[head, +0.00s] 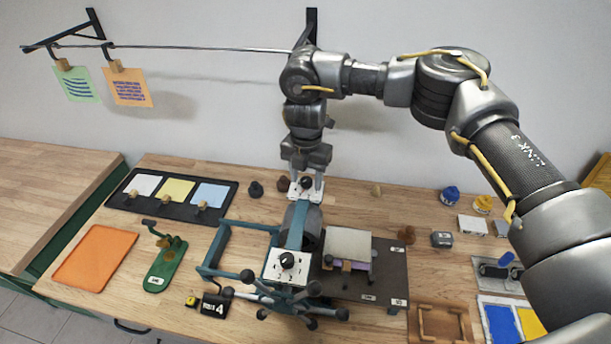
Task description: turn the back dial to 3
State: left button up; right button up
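The back dial (306,183) is a small black knob on a white plate (295,194) at the far end of the blue-green press. My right gripper (306,181) points straight down over it. Its two fingers stand apart, one to the left and one to the right of the knob, and appear not to touch it. The dial's pointer and numbers are too small to read. A similar front dial (287,260) sits on a nearer white plate (285,270). My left gripper is not in view.
The press (214,256) has a side frame and a spoked handwheel (301,297) at the front. A dark board (391,265) lies to its right. A green stand (168,267) and orange mat (95,257) are left. A wire (180,47) with clipped cards runs along the wall.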

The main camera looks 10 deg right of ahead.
aim_at(306, 179)
jog(key=shift+r, duration=0.1)
notch_tip(306, 179, up, 11)
jog(key=b, duration=0.3)
jog(key=shift+f, duration=0.2)
jog(key=shift+a, duration=0.1)
